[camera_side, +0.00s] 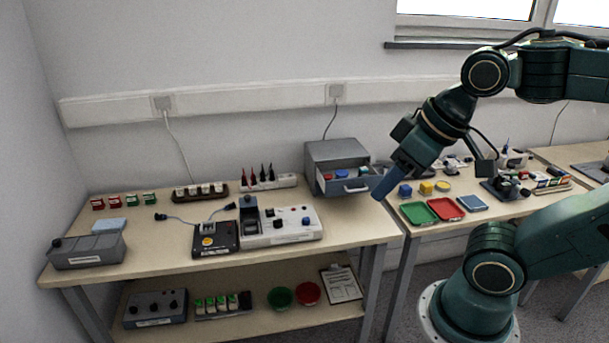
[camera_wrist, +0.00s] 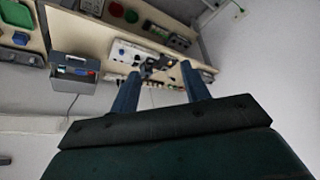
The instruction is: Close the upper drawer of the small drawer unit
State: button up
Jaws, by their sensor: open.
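The small grey drawer unit (camera_side: 336,150) stands at the back right of the left bench. A drawer (camera_side: 350,188) with a pale handle is pulled out of it, with blue, red and teal things inside. Whether another drawer lies below it is not clear. In the wrist view the unit (camera_wrist: 72,88) is at the left, with the open drawer (camera_wrist: 70,59) and its contents showing. My gripper (camera_side: 384,192) is just right of the drawer front, pointing down and left, apart from the handle as far as I can tell. In the wrist view its two fingers (camera_wrist: 160,84) are spread and empty.
A grey-white instrument (camera_side: 280,226) and a dark box (camera_side: 215,239) stand left of the drawer. A green tray (camera_side: 419,212) and a red tray (camera_side: 447,208) lie on the right bench, near blue and yellow blocks. Bare bench top lies in front of the drawer.

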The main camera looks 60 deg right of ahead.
jog(key=shift+w, duration=0.15)
jog(key=c, duration=0.7)
jog(key=shift+w+d+f+m, duration=0.1)
jog(key=shift+w+d+m, duration=0.1)
jog(key=shift+w+m, duration=0.1)
grip_shut()
jog(key=w+d+f+m+h, duration=0.3)
jog(key=w+d+f+m, duration=0.5)
jog(key=w+d+m, duration=0.45)
jog(key=s+d+f+m+h, duration=0.2)
jog(key=s+d+f+m, duration=0.1)
jog(key=d+f+m, duration=0.8)
jog(key=d+m, duration=0.2)
jog(key=d, duration=0.2)
jog(key=shift+m+h, duration=0.3)
jog(key=shift+m, duration=0.05)
